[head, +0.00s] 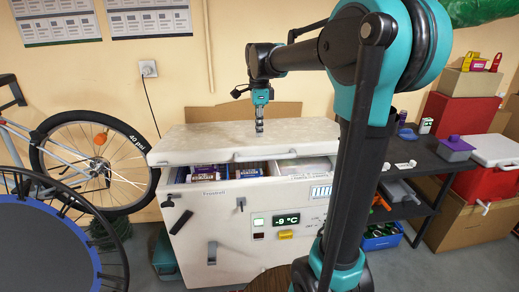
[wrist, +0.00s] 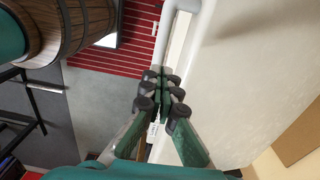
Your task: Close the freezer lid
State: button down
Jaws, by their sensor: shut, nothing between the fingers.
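The white chest freezer (head: 225,235) stands against the back wall. Its lid (head: 200,140) is partly open: a gap along the front shows packed goods (head: 206,172) inside. A handle bar (head: 265,155) runs along the lid's front edge. My gripper (head: 260,128) points down over the middle of the lid, fingers together and empty; whether it touches the lid I cannot tell. In the wrist view, my gripper's fingers (wrist: 160,98) are close together beside the pale lid surface (wrist: 235,80), near its edge and a pale bar (wrist: 165,38).
A bicycle (head: 95,160) and a blue trampoline (head: 45,245) stand at the left. A dark shelf (head: 430,160) with boxes and a red cooler (head: 495,165) are at the right. A wooden barrel (wrist: 75,25) shows in the wrist view.

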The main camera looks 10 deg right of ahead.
notch_tip(320, 180, down, 8)
jog(key=shift+r, duration=0.2)
dwell(0.3)
notch_tip(320, 180, down, 11)
jog(key=s+t, duration=0.2)
jog(key=shift+s+f, duration=0.15)
